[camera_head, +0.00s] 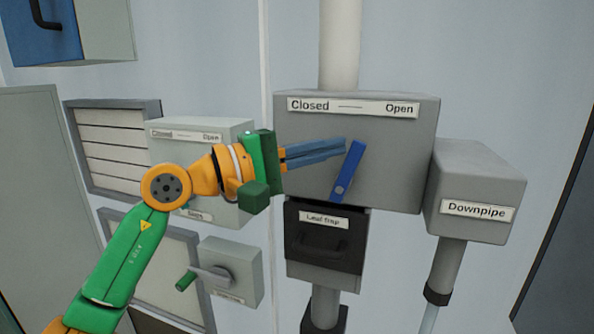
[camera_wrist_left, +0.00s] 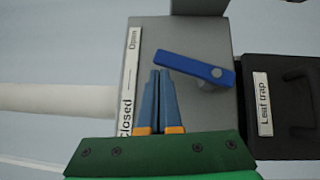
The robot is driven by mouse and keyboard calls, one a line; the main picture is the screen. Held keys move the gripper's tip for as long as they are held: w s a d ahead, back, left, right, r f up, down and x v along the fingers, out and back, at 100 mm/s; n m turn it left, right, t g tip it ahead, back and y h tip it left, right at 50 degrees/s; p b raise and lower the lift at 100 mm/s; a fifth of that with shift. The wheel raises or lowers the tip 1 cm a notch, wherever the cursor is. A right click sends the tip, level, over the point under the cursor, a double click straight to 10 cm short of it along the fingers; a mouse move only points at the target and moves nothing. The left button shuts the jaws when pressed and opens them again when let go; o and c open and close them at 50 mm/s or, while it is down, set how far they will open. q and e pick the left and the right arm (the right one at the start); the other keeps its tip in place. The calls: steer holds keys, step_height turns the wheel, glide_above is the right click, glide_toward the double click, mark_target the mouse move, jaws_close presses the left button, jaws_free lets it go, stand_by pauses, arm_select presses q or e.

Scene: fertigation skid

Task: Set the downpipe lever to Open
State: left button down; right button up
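The blue lever (camera_head: 348,172) is on the front of a large grey box (camera_head: 400,150) whose label (camera_head: 352,107) reads Closed at left and Open at right. The lever's pivot is at its lower end, and its free end points up and leans right, towards the Open side. My left gripper (camera_head: 344,148) is at the lever's left, with its blue fingers together and nothing seen between them. In the left wrist view the fingertips (camera_wrist_left: 159,72) are beside the free end of the lever (camera_wrist_left: 190,66); I cannot tell whether they touch. My right gripper is not in view.
A smaller grey box labelled Downpipe (camera_head: 475,185) is at right. A black Leaf trap box (camera_head: 325,240) hangs below the lever box. At left, behind my arm, are another Closed–Open box (camera_head: 180,152) and a small box with a green-tipped handle (camera_head: 208,276).

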arm_select(q)
steer(key=shift+s+d+r, duration=0.1)
steer(key=shift+s+d, duration=0.15)
steer(key=shift+d, duration=0.5)
stand_by(0.3)
